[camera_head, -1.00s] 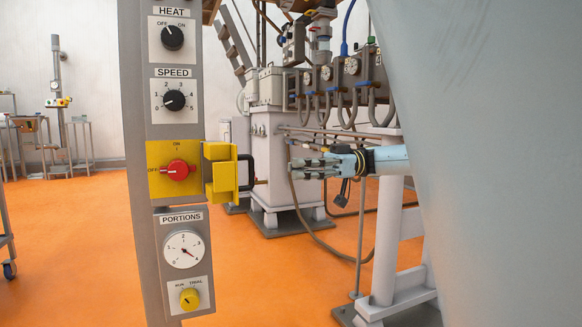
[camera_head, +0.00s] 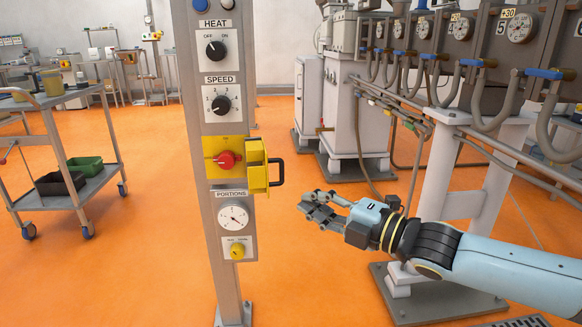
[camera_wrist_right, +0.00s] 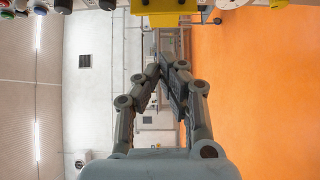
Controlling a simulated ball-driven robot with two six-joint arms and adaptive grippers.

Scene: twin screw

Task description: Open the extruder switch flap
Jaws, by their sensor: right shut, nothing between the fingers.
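The extruder switch is a yellow plate (camera_head: 212,168) with a red knob (camera_head: 227,160) on the grey control post in the head view. Its yellow flap (camera_head: 257,166) stands swung out to the right, so the red knob is uncovered. A black handle (camera_head: 277,172) sticks out of the flap's right side. My right gripper (camera_head: 318,208) is to the right of and lower than the flap, apart from it, shut and empty. In the right wrist view the shut fingers (camera_wrist_right: 167,68) point toward the yellow flap (camera_wrist_right: 165,6) at the top edge. My left gripper is out of view.
The post (camera_head: 226,290) also carries heat, speed and portions dials. A grey trolley (camera_head: 75,192) with small bins stands at left. Machines with gauges and pipes (camera_head: 440,60) fill the right side. The orange floor around the post is free.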

